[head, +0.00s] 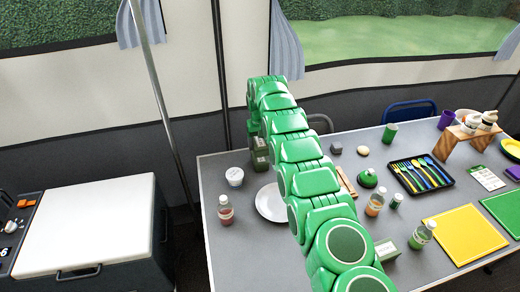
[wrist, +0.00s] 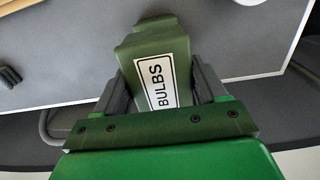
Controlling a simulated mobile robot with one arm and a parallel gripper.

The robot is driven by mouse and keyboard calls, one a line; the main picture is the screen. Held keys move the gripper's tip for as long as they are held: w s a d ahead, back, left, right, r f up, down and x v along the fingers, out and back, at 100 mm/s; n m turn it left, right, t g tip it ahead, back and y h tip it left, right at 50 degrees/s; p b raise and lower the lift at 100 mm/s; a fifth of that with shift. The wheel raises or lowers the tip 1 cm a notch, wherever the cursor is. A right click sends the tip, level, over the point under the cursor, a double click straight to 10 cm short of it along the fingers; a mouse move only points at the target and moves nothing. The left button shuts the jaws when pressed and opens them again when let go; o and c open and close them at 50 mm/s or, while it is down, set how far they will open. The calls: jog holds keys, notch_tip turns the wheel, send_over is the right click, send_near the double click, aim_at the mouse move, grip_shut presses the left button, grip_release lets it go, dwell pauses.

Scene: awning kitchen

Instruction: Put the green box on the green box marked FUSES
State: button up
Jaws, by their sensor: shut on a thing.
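My gripper (wrist: 165,95) is shut on a dark green box (wrist: 150,45) with a white label reading BULBS, seen close up in the wrist view. In the head view my arm reaches over to the table's far left, and its links partly hide the gripper there. Another green box with a white label (head: 386,251) is at the near side, partly behind my arm. I cannot read either label in the head view.
A white plate (head: 270,203), a lidded cup (head: 234,176) and a red-filled bottle (head: 225,210) are near the left. A cutlery tray (head: 420,175), a yellow board (head: 464,233) and several bottles are to the right. A white-lidded cooler (head: 88,227) stands left.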

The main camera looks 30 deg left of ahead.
aim_at(260, 141)
jog(key=shift+w+a+f, duration=0.1)
jog(key=shift+f, duration=0.25)
jog(key=shift+f, duration=1.45)
jog(key=shift+f, duration=0.1)
jog(key=o, duration=1.1)
notch_tip(260, 141, up, 8)
jog(key=shift+f, duration=0.15)
